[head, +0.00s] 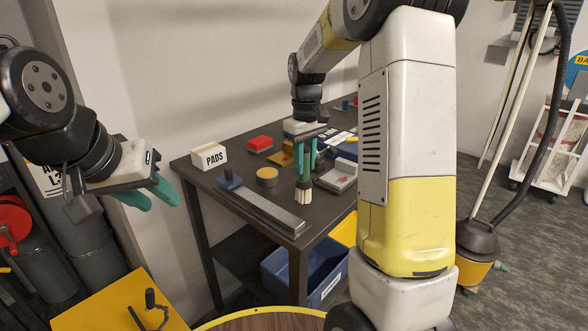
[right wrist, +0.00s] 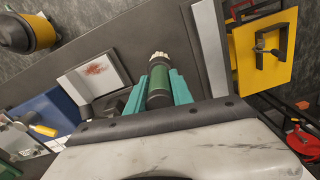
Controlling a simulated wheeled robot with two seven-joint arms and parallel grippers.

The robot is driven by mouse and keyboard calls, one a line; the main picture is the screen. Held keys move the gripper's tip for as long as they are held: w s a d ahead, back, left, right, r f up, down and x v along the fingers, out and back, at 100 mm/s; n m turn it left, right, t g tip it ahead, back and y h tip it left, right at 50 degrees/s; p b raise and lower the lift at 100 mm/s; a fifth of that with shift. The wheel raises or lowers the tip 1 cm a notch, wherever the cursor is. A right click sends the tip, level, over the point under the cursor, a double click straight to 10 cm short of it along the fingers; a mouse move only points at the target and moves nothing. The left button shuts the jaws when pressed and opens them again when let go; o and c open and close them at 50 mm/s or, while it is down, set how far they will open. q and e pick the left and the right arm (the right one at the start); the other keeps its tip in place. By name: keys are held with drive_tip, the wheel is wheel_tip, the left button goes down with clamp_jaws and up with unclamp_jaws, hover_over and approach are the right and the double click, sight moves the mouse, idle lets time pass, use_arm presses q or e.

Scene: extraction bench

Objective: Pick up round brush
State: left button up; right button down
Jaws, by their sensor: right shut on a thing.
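The round brush (head: 303,192) has pale bristles pointing down and a dark ferrule. In the right wrist view the brush (right wrist: 159,82) shows a green handle and pale bristles at its far end. My right gripper (head: 307,160) is shut on the brush, with a teal finger on each side of the handle. The brush hangs upright over the front part of the dark bench (head: 257,207); I cannot tell the gap below the bristles. My left gripper (head: 152,196) is at the left, off the bench, with its teal fingers apart and nothing between them.
A grey tray (head: 341,180) lies right of the brush. A blue bin (head: 275,272) stands beneath.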

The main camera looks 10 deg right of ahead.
sight(305, 149)
drive_tip(key=shift+r, duration=0.1)
drive_tip(key=shift+r, duration=0.55)
drive_tip(key=shift+s+r, duration=0.3)
drive_tip(key=shift+r, duration=0.3)
drive_tip(key=shift+s+r, duration=0.25)
drive_tip(key=shift+r, duration=0.35)
drive_tip(key=s+a+r, duration=0.1)
drive_tip(key=s+a, duration=0.1)
drive_tip(key=s, duration=1.2)
drive_tip(key=shift+s+r, duration=0.15)
drive_tip(key=shift+s, duration=0.25)
